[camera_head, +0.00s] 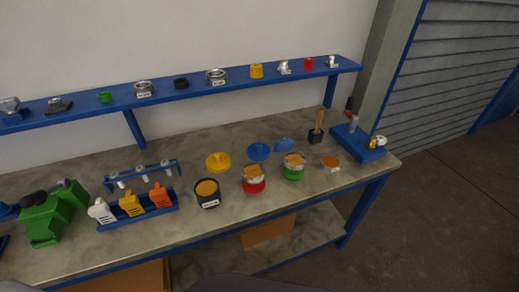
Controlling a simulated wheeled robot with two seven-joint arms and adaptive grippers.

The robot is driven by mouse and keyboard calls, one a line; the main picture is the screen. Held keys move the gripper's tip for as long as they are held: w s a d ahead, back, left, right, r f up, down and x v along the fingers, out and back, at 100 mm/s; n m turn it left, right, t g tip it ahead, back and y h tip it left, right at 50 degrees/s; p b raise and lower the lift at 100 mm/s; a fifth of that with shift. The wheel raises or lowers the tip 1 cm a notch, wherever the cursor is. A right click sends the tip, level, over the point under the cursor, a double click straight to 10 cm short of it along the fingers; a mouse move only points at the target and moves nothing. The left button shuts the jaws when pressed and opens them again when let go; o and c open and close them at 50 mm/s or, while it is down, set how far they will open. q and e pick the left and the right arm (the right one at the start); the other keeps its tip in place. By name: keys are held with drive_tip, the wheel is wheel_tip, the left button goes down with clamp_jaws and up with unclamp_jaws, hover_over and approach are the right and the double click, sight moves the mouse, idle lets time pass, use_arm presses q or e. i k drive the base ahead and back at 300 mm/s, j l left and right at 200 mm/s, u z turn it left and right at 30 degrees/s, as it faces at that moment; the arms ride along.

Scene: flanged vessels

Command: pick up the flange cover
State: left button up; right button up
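Two round, lid-like discs with a raised centre lie on the grey workbench: a yellow disc (218,162) and a blue disc (259,151). They look like flange covers; I cannot tell which one is meant. In front of and beside them stand small round vessels with orange-brown contents: a black vessel (207,194), a red vessel (253,180) and a green vessel (293,167). A smaller pale one (331,163) is at the right. Neither of my grippers is in view.
A blue shelf (200,93) with small fittings runs behind the workbench (110,256). A blue stand (358,146) and a brush holder (316,136) are at the right. The front strip is clear.

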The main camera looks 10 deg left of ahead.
sight(257, 151)
drive_tip(key=i+l+u, duration=0.3)
drive_tip(key=l, duration=0.5)
drive_tip(key=l+u, duration=0.3)
drive_tip(key=l, duration=0.45)
drive_tip(key=i+l+u, duration=0.1)
drive_tip(key=l+u, duration=0.2)
drive_tip(key=l, duration=0.6)
